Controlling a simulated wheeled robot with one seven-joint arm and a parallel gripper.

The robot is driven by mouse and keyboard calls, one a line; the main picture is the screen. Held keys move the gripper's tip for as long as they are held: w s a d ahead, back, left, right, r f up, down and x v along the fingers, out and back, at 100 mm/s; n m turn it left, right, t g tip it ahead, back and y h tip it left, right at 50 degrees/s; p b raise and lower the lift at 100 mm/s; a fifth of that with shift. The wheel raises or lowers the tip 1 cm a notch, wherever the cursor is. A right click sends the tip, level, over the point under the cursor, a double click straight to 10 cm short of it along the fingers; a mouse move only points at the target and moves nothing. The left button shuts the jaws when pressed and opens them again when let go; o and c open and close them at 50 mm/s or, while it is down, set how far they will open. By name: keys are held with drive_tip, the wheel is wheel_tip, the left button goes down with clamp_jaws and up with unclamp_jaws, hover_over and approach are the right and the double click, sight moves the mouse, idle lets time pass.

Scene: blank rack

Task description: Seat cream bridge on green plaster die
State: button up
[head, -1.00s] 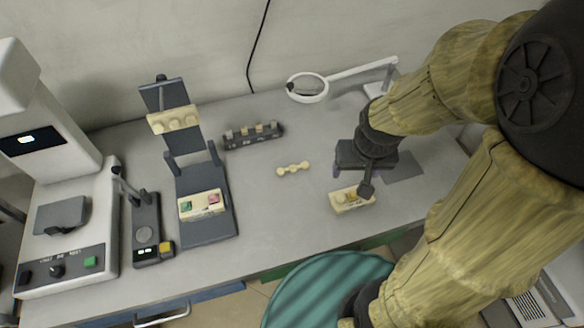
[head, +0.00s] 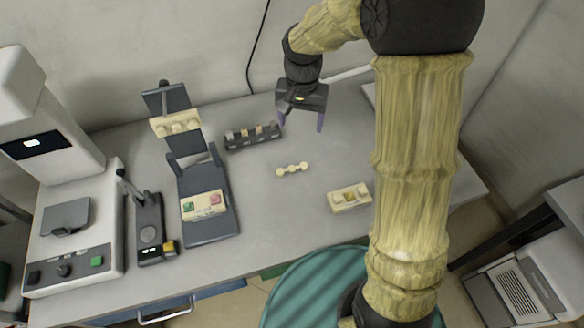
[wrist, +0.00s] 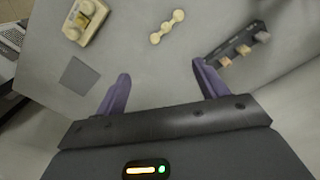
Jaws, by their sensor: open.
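The cream bridge (head: 292,169), a small three-lobed piece, lies flat on the bench in the head view. It also shows near the top of the wrist view (wrist: 167,27). The green plaster die (head: 188,207) sits at the left of a cream cast (head: 208,212) on the dark articulator, beside a pink die (head: 215,199). My gripper (head: 301,122) is open and empty, raised behind the bridge near the back of the bench. In the wrist view its purple fingers (wrist: 161,72) are spread apart, with the bridge beyond them.
A dark rack (head: 252,137) with several small blocks stands left of my gripper. A cream block with a yellow piece (head: 349,197) sits at the bench's right. The articulator's raised upper arm holds another cast (head: 175,124). Bench between the bridge and the articulator is clear.

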hover_over(300, 165)
wheel_tip(300, 165, down, 12)
drive_tip(key=shift+w+f, duration=0.1)
idle(0.3)
drive_tip(key=shift+f+p, duration=0.45)
drive_tip(key=shift+f, duration=2.15)
drive_tip(key=c, duration=1.5)
